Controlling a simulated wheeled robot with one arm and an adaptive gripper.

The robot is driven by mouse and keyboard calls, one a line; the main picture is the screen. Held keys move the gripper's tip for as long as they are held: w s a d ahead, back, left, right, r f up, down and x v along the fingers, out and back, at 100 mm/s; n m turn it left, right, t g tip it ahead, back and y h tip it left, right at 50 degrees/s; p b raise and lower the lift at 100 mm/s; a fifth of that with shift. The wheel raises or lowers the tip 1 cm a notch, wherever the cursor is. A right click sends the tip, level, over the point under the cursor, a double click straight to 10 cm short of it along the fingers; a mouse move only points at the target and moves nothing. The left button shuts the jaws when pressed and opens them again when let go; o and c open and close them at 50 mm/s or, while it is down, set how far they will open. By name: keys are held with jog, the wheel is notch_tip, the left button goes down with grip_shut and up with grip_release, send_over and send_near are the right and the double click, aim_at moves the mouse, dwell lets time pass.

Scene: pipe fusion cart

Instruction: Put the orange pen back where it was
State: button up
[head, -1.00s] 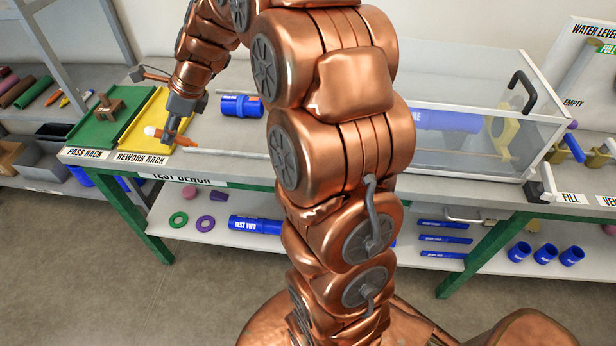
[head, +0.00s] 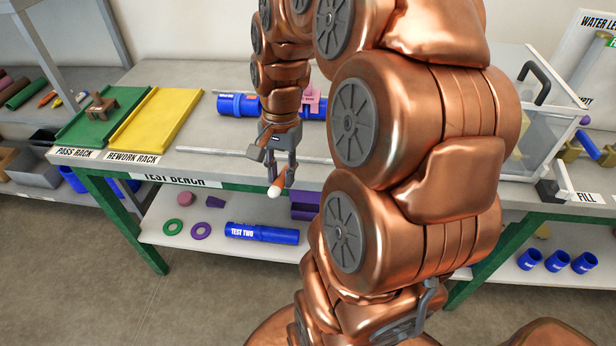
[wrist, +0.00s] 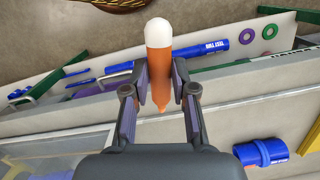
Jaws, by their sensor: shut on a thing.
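My gripper (head: 277,168) is shut on the orange pen (wrist: 158,65), which has a rounded white end. In the head view the pen (head: 281,184) is held in front of the test bench's front edge, above the lower shelf, with its white end toward the camera. In the wrist view my gripper (wrist: 160,86) has one finger on each side of the pen, and the white end points away from the palm. The pen touches nothing else that I can see.
The yellow rework rack (head: 150,125) is empty; the green pass rack (head: 80,128) holds a brown fitting (head: 100,106). A blue pipe (head: 237,104) lies on the bench behind my gripper. Another blue pipe (head: 262,233) lies on the lower shelf (head: 207,249). Small orange items (head: 47,98) lie on the left shelf.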

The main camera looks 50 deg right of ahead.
jog(key=s+d+f+n+h+b, duration=0.15)
jog(key=s+d, duration=0.25)
jog(key=s, duration=0.7)
jog(key=shift+n+t, duration=0.3)
jog(key=shift+n, duration=0.15)
jog(key=w+d+p, duration=0.1)
jog(key=w+d, duration=0.1)
jog(key=w, duration=0.2)
jog(key=w+d+f+p, duration=0.1)
jog(key=w+d+p, duration=0.1)
jog(key=w, duration=0.3)
jog(key=w+d+p, duration=0.1)
jog(key=w+d, duration=0.2)
jog(key=w, duration=0.2)
jog(key=shift+d+f, duration=0.15)
jog(key=shift+f, duration=0.1)
jog(key=shift+f+p, duration=1.1)
jog(key=shift+f, duration=0.65)
jog(key=shift+f+b, duration=0.6)
jog(key=shift+b, duration=0.1)
jog(key=o, duration=0.9)
jog(key=shift+r, duration=0.2)
